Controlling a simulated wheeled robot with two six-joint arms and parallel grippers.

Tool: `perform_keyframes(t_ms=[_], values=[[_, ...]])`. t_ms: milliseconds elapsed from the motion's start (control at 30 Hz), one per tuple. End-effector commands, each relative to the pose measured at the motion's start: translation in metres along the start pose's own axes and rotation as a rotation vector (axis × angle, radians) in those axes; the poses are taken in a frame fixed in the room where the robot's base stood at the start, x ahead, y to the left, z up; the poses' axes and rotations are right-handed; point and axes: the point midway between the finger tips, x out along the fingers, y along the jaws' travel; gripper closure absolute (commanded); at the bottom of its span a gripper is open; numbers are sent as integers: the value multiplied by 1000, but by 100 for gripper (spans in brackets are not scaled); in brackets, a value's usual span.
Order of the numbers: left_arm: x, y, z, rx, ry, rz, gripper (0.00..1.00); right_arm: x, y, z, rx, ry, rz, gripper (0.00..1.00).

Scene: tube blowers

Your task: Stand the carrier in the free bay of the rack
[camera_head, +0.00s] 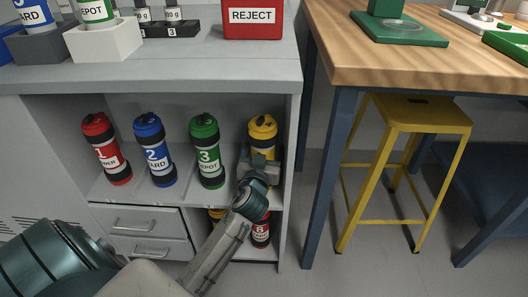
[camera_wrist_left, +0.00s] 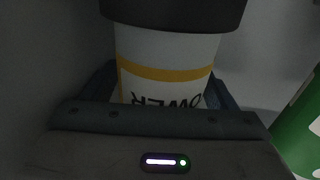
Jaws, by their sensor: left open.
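A carrier with a yellow cap (camera_head: 263,128) stands upright at the right end of the rack's upper shelf (camera_head: 115,188), beside the right wall. Red carrier 1 (camera_head: 106,148), blue carrier 2 (camera_head: 155,150) and green carrier 3 (camera_head: 207,152) stand to its left. My left gripper (camera_head: 261,163) is at the yellow-capped carrier and hides its lower part. In the left wrist view the carrier's white body with a yellow band (camera_wrist_left: 165,72) is between my open fingers, its lettering upside down. Whether they touch it, I cannot tell. My right gripper is not in view.
Below, a red carrier marked 8 (camera_head: 261,232) and a partly hidden yellow one stand beside drawers (camera_head: 140,222). Above, the bench top bears a red REJECT bin (camera_head: 253,18) and carriers in holders. A wooden table (camera_head: 420,55) and a yellow stool (camera_head: 410,115) stand to the right.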

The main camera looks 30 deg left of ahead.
Motion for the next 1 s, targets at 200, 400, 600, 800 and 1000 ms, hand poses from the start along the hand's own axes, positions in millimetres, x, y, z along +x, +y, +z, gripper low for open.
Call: perform_keyframes(t_ms=[200, 400, 600, 800, 1000], values=[[-11, 0, -3, -1, -2, 1, 20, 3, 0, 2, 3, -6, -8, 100], [-53, 0, -2, -3, -5, 0, 20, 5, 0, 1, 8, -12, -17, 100], [-93, 0, -2, -2, -3, -1, 20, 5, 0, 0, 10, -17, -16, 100], [-115, 0, -2, -1, -1, 0, 20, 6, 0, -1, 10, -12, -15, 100], [-120, 0, -3, 0, 1, 0, 20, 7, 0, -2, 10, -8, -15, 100]])
